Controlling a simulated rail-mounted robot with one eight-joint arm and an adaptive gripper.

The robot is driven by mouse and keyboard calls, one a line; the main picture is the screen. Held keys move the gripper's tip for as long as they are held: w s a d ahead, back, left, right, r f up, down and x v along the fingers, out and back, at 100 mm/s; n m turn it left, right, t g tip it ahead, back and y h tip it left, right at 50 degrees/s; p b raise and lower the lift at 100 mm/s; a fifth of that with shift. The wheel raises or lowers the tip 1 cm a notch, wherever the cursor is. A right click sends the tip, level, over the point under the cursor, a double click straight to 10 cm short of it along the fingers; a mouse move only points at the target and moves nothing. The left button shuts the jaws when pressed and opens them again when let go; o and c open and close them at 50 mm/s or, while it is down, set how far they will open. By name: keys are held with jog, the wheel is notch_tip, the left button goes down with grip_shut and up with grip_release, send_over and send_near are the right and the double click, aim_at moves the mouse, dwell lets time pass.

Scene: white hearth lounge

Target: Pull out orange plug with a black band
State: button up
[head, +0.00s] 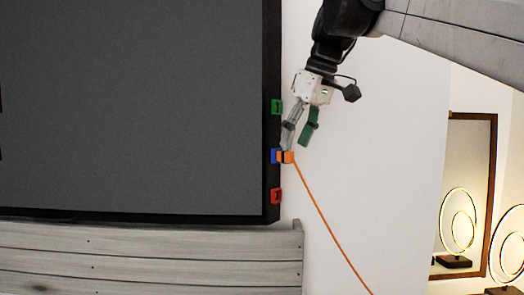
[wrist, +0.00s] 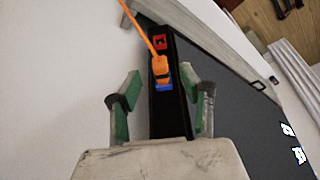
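The orange plug (head: 288,157) sits at the blue socket (head: 274,155) on the right edge of a dark panel. A dark band shows on the plug in the head view. An orange cord (head: 328,218) runs from it down to the right. My gripper (head: 298,143) is open just above the plug in the head view. In the wrist view the plug (wrist: 160,68) lies between the spread green-padded fingers (wrist: 160,83), with clear gaps on both sides. The blue socket (wrist: 164,87) shows just below it there.
A green socket (head: 277,107) and a red socket (head: 276,196) sit above and below the blue one. The large dark panel (head: 130,110) fills the left. A grey slatted wooden piece (head: 150,255) stands below it. White wall lies right of the panel edge.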

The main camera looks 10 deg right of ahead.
aim_at(292, 152)
jog(key=shift+x, duration=1.75)
jog(key=shift+c, duration=0.2)
grip_shut()
jog(key=shift+s+d, duration=0.2)
jog(key=shift+s, duration=0.1)
jog(key=shift+s+d, duration=0.55)
jog(key=shift+s, duration=0.3)
jog(key=shift+s+d, duration=0.5)
jog(key=shift+s, duration=0.35)
